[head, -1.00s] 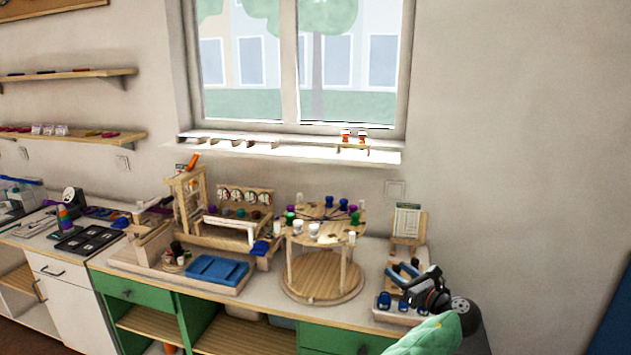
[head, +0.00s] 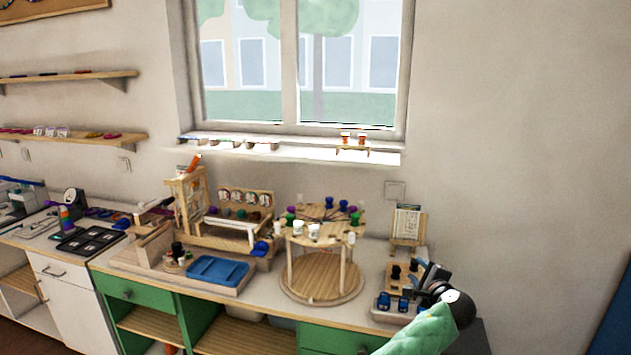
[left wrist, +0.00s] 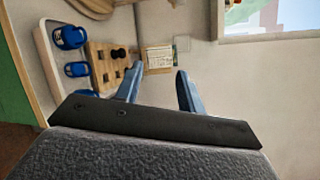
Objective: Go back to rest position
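My left gripper (head: 424,272) is over the right end of the counter, its arm in a pale green sleeve. In the left wrist view its two blue fingers (left wrist: 160,70) stand apart with nothing between them. Below it is a wooden block with dark knobs (head: 394,277), also in the left wrist view (left wrist: 100,68). The gripper seems clear of these things. My right gripper is in no view.
A card on a wooden stand (head: 408,223) is behind the gripper. A round two-tier wooden stand (head: 320,283) with coloured pegs is to the left. Farther left is a wooden unit with a blue tray (head: 217,270). The wall space to the right is free.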

